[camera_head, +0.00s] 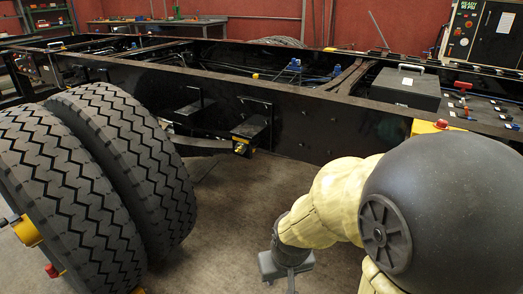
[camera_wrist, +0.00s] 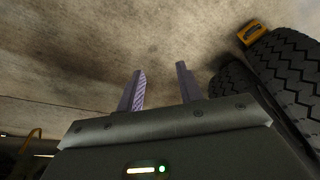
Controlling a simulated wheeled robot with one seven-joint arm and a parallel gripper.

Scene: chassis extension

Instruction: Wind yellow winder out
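A small yellow part (camera_head: 241,147) sits at the end of a black bracket on the side of the chassis rail (camera_head: 310,125) in the head view. It may be the yellow winder, but it is too small to tell its shape. My gripper (camera_wrist: 160,82) is open and empty in the wrist view, its two fingers apart over bare floor. In the head view my gripper's grey body (camera_head: 285,262) hangs low in front of the chassis, below and right of that yellow part, and its fingers are hidden. The wrist view does not clearly show the winder.
Two large tyres (camera_head: 120,165) stand at the left, and tyres also show at right in the wrist view (camera_wrist: 288,75), beside a yellow-orange block (camera_wrist: 252,32). A black case (camera_head: 405,88) lies on the chassis. The floor (camera_head: 225,230) between tyres and arm is clear.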

